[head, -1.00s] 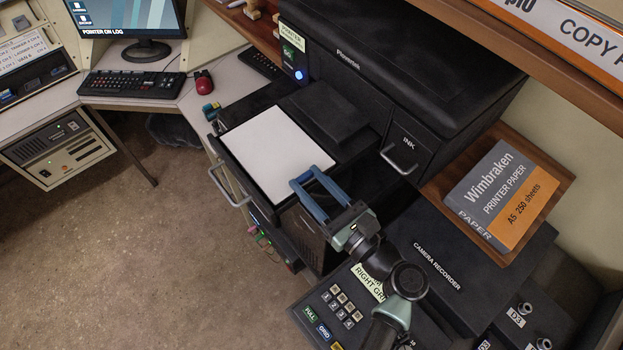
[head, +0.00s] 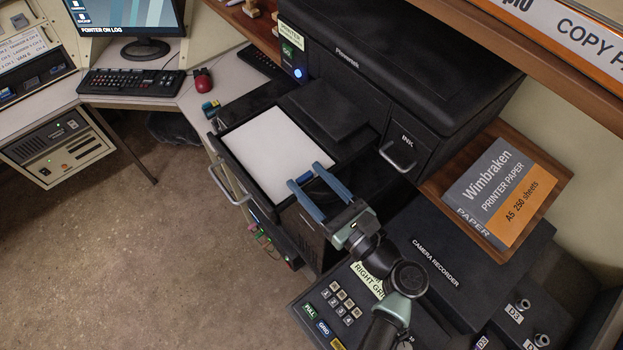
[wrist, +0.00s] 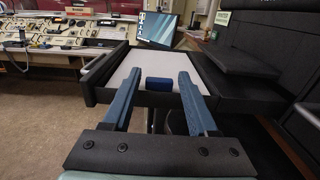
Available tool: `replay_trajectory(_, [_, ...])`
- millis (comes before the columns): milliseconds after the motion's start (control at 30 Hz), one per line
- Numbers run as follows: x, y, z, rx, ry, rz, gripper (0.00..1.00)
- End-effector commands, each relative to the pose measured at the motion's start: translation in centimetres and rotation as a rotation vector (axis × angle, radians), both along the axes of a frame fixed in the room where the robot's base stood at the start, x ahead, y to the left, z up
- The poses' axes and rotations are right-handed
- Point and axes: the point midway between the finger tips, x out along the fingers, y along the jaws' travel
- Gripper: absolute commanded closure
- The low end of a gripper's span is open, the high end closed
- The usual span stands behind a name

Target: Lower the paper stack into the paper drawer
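The white paper stack (head: 272,150) lies flat inside the open black paper drawer (head: 238,172), below its rim. In the wrist view the paper stack (wrist: 130,72) also sits within the drawer walls (wrist: 103,68). A small blue block (wrist: 158,84) shows at the stack's near end, between and beyond my fingers. My gripper (head: 305,174) is open over the drawer's near end, its two blue fingers apart. In the wrist view my gripper (wrist: 168,78) shows gaps on both sides of the block. The stack's underside is hidden.
The black printer (head: 400,65) with its ink compartment (head: 402,152) rises behind the drawer. A paper box (head: 500,190) stands on a wooden shelf at the right. The camera recorder (head: 450,265) lies below it. A red mouse (head: 203,82) is on the desk.

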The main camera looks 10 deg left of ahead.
Motion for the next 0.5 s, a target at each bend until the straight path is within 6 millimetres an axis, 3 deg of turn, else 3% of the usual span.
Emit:
replay_trajectory(33, [0.0,0.0,-0.01,0.0,0.0,0.0,0.3])
replay_trajectory(100, [-0.01,0.01,-0.03,-0.001,0.001,0.0,0.21])
replay_trajectory(500, [-0.07,-0.03,-0.19,-0.002,0.004,0.0,0.21])
